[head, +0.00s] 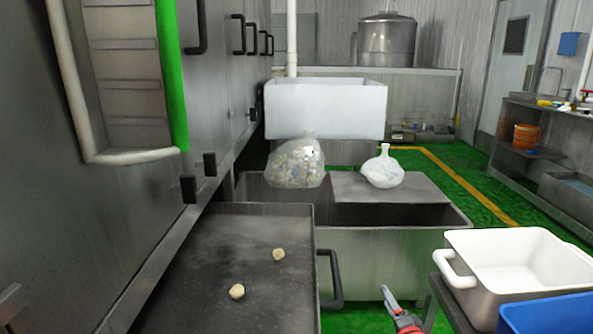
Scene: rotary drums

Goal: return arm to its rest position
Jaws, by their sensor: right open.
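My right gripper (397,306) shows at the bottom edge, right of centre, in the head view. It is partly cut off by the frame, with a grey finger and red parts in sight. It is open, and I see nothing between its fingers. It is in front of the grey metal bin and left of the white tub. The rest of my right arm is out of frame. My left gripper does not show.
A dark metal tray (215,285) holds two small pale pieces. A clear bag (296,163) and a white bag (382,168) are at the metal bin (375,250). A white tub (466,283) and blue bin (550,313) stand at right. Green floor (455,192) is open behind.

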